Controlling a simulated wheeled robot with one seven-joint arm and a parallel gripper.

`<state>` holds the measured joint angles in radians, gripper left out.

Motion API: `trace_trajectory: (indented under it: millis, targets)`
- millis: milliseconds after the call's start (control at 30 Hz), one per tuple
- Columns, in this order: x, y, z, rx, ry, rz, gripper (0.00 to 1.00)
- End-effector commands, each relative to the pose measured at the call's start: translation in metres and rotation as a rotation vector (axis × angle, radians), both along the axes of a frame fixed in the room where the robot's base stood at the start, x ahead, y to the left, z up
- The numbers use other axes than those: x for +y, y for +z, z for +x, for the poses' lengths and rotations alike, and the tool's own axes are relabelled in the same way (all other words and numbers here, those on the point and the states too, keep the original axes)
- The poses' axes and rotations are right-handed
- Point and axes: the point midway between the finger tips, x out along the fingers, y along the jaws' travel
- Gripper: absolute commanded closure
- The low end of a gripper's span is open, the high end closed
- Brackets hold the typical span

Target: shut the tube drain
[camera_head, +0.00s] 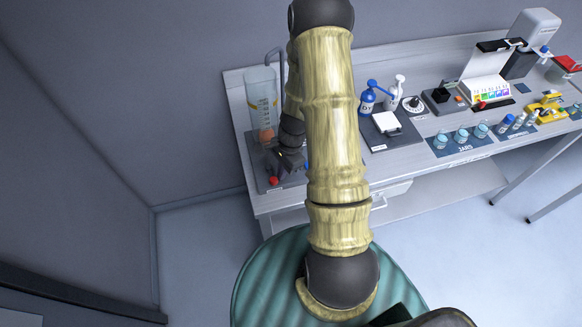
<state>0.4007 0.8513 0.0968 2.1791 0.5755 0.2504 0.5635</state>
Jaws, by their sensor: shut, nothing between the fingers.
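A clear upright tube (262,100) with yellowish markings stands at the left end of the bench, on a dark base plate (262,165). An orange part (266,135) shows at its lower end. A small red knob (273,181) sits at the front of the plate; I cannot tell from this view whether the drain is open or shut. My gripper (284,166) is shut and empty, low over the plate, just behind and right of the red knob. Whether it touches the knob is unclear. My arm hides the area right of the tube.
The bench (235,108) carries a blue bottle (367,101), a white bottle (397,88), a scale (386,123) and a mat with jars (461,137) to the right. A grey bent pipe (275,52) rises behind the tube. The floor at front left is clear.

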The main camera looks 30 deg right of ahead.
Motion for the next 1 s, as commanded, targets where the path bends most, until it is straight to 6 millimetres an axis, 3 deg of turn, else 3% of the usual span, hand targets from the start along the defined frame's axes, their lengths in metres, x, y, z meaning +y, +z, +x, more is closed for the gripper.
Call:
trace_trajectory:
  millis: [133, 500, 1000]
  targets:
    - [0.015, -0.002, -0.001, 0.001, -0.007, 0.001, 1.0]
    - [0.021, 0.0, -0.004, 0.007, -0.001, 0.008, 1.0]
    - [0.008, 0.0, 0.007, 0.005, -0.004, 0.008, 1.0]
